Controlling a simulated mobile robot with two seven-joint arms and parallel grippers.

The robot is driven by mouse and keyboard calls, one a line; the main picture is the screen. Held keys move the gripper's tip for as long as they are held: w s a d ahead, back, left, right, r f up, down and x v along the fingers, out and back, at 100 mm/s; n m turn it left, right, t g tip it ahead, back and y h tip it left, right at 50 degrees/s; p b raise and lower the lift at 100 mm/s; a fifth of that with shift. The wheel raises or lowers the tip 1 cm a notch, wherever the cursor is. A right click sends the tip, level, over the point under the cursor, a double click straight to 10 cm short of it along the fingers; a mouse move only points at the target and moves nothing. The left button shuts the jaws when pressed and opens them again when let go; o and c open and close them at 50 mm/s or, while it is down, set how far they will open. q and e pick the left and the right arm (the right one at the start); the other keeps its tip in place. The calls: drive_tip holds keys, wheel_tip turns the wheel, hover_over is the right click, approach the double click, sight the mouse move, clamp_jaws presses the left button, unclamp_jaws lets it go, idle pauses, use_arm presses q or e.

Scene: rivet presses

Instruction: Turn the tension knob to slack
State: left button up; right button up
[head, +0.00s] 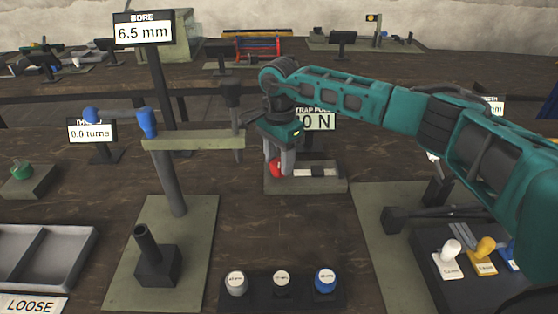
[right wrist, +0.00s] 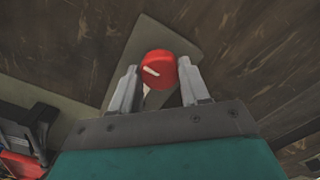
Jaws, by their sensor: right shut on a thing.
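The tension knob (head: 276,168) is a red round knob on a grey-green base block (head: 305,185) in the middle of the table. A pale scale strip with dark marks lies on the block to its right. In the right wrist view the knob (right wrist: 160,68) shows a white pointer line on its top. My right gripper (head: 281,168) points down and is shut on the knob, with one finger on each side of it. A sign behind, partly hidden by my arm, reads a value ending in "0 N" (head: 318,122). My left gripper is not in view.
A press with a "6.5 mm" sign (head: 143,30) and a blue-handled crank (head: 148,122) stands to the left. Several round-topped pieces (head: 281,284) sit in a dark rack at the front. A grey tray (head: 40,255) is at front left. Coloured knobs (head: 484,246) stand at the right.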

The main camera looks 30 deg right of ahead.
sight(279, 162)
drive_tip(key=shift+n, duration=0.5)
drive_tip(key=o, duration=1.1)
drive_tip(key=shift+c, duration=0.2)
drive_tip(key=shift+r, duration=0.1)
wheel_tip(279, 162, up, 13)
